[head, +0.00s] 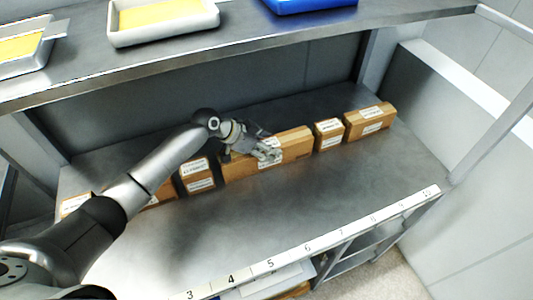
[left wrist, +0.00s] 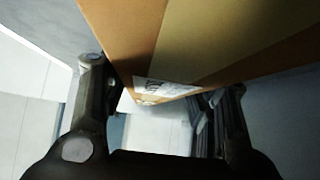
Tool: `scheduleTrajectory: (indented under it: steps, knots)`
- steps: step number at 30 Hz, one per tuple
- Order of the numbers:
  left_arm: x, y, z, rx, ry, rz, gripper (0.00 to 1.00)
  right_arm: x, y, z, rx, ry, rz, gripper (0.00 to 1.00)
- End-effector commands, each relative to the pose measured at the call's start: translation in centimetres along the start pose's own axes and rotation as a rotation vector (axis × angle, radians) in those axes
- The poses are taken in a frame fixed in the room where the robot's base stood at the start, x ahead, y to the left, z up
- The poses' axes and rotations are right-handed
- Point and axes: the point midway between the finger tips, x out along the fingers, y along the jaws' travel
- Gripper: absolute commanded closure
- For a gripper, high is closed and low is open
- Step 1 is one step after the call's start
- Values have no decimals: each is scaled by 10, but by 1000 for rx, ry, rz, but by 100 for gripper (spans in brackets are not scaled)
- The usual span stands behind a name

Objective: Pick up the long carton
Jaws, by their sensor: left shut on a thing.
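The long carton (head: 293,147) is brown with white labels and stands in the row on the lower steel shelf. It is the longest box in the row. My left gripper (head: 267,152) is at its middle, shut on it, and hides part of its front and top. In the left wrist view the carton (left wrist: 205,45), with a lighter tape band and a white label, reaches between the fingers of my left gripper (left wrist: 165,90). I cannot tell whether the carton is clear of the shelf. My right gripper is not in view.
Shorter cartons stand on both sides: one at left (head: 198,176), a small one at right (head: 328,135), and another farther right (head: 371,121). The upper shelf (head: 235,52) with trays overhangs behind. The shelf front (head: 310,195) is bare up to the numbered edge strip (head: 308,247).

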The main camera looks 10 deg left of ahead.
Motion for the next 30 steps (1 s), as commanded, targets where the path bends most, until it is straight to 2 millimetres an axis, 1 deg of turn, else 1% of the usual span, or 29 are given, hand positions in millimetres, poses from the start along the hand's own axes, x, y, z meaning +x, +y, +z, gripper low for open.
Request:
scheduleTrajectory:
  steps: [1, 3, 6, 14, 20, 24, 26, 30]
  knots:
    - [0, 0, 0, 0, 0, 0, 66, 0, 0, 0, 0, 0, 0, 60]
    - [0, 0, 0, 0, 0, 0, 75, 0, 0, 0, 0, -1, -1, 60]
    - [-1, 0, -2, 0, 3, -1, 86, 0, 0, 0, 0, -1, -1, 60]
    - [-1, -1, -2, 1, 4, -2, 86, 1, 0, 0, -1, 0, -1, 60]
    - [-8, -1, -9, 4, 5, -3, 86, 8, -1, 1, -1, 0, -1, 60]
    - [-21, -2, -22, 7, 7, -6, 86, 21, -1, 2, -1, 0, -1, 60]
    - [-28, 6, -27, 6, 5, -1, 86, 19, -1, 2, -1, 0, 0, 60]
    - [-44, 21, -38, 6, 6, -2, 86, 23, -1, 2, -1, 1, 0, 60]
